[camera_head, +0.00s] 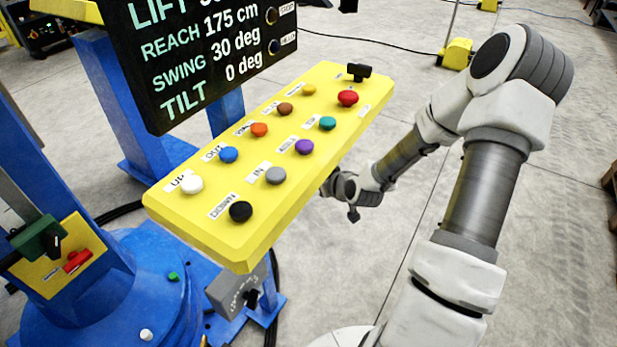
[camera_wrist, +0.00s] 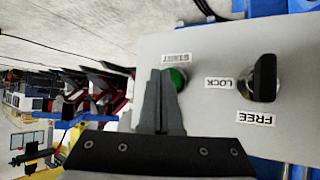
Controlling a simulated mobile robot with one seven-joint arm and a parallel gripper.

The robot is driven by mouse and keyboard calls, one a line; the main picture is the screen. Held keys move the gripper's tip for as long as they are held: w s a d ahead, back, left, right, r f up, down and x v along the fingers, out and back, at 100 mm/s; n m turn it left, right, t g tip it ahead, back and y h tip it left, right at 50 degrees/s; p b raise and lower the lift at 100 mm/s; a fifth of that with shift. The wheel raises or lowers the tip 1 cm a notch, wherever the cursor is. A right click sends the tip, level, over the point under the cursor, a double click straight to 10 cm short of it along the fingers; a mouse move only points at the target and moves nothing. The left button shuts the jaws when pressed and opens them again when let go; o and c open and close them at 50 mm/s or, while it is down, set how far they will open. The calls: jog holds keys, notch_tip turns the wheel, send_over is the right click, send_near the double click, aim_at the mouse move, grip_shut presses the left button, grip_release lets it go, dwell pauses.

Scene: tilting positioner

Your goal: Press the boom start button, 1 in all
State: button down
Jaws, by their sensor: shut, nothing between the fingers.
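The wrist view shows a green round button (camera_wrist: 179,78) on a grey panel (camera_wrist: 215,50), beside an upside-down label reading START. My gripper (camera_wrist: 164,74) is shut and empty. Its fingertips overlap the left side of the button in this view; I cannot tell whether they touch it. In the head view my gripper is hidden behind the yellow control panel (camera_head: 155,207), and only my wrist shows past its right edge. A grey box (camera_head: 228,287) with a black knob shows below that panel; its button face is not clear there.
A black knob (camera_wrist: 264,78) with LOCK and FREE labels sits right of the green button. The yellow panel carries several coloured buttons, including a red one (camera_head: 348,97), under a dark display (camera_head: 200,50). A blue machine base (camera_head: 150,300) stands left.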

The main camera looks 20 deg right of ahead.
jog(key=shift+w+a, duration=0.3)
jog(key=shift+w, duration=0.05)
dwell(0.4)
dwell(0.3)
jog(key=shift+s+d, duration=0.55)
jog(key=shift+s, duration=0.15)
jog(key=shift+s+d+p, duration=0.25)
jog(key=shift+s+d, duration=0.55)
jog(key=shift+s, duration=0.2)
jog(key=shift+s+d+p, duration=0.2)
jog(key=shift+s+d, duration=0.55)
jog(key=shift+s, duration=0.25)
